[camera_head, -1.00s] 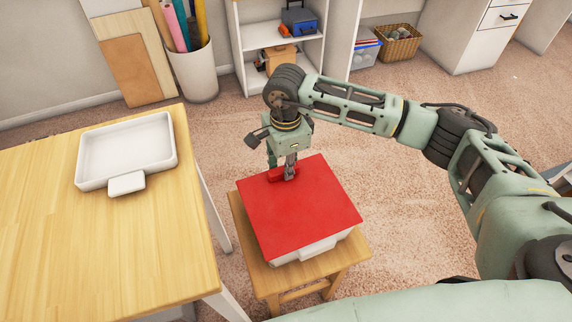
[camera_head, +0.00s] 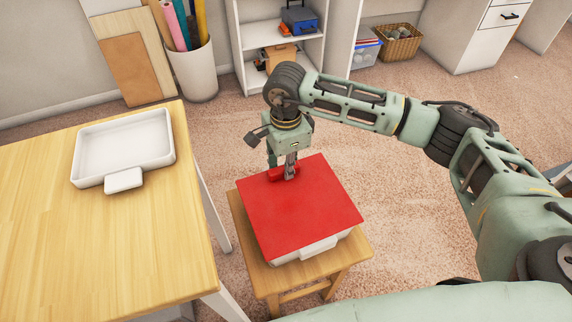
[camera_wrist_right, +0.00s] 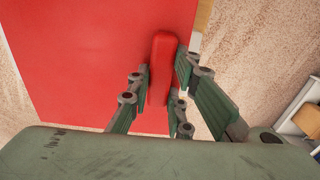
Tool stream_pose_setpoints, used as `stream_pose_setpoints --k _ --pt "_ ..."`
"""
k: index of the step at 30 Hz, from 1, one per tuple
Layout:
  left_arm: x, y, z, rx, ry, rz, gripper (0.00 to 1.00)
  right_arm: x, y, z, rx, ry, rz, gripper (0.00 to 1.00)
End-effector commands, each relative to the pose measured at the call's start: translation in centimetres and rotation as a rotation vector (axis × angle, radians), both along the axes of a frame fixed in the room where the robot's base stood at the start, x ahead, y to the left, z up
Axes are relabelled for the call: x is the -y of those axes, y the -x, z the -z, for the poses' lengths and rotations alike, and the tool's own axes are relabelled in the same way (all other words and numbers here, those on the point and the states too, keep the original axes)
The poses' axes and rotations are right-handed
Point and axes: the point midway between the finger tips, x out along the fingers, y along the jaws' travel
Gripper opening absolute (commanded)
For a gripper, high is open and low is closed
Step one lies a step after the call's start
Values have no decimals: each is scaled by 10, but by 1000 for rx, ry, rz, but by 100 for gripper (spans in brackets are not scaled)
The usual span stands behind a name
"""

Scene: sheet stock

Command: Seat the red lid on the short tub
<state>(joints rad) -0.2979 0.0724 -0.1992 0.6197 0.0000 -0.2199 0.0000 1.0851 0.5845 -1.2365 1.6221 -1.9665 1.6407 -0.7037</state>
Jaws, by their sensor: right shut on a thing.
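The flat red lid (camera_head: 302,205) lies over a white tub (camera_head: 308,251) on the wooden stool. The tub's front wall and tab show below the lid's near edge; the rest is hidden. I cannot tell whether the lid sits fully down on the rim. My right gripper (camera_head: 290,173) points down at the lid's far edge, shut on its red bar handle. The wrist view shows the handle (camera_wrist_right: 161,60) between my fingers and the lid (camera_wrist_right: 90,60) to the left. A second white tub (camera_head: 124,148), shallow and open, stands empty on the table. My left gripper is not in view.
The light wooden table (camera_head: 110,245) stands left of the stool (camera_head: 352,254), with a floor gap between. Behind are a bin of rolls (camera_head: 193,70), a white shelf (camera_head: 270,35) and a wicker basket (camera_head: 399,42). Carpet right of the stool is clear.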

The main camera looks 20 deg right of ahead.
Motion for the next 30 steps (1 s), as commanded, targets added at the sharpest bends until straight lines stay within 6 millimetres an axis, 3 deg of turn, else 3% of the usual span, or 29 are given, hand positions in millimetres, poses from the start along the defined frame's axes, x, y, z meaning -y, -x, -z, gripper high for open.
stream_pose_setpoints --k 3,4,11,18,25,30 --pt "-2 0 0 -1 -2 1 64 0 0 0 0 0 0 0" --pt "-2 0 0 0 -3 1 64 0 0 0 0 0 0 20" --pt "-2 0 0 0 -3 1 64 0 0 0 0 0 0 40" --pt "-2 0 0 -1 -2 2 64 0 0 0 0 0 0 42" --pt "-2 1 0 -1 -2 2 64 0 0 0 0 0 0 62" --pt "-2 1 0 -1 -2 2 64 0 0 0 0 0 0 63"
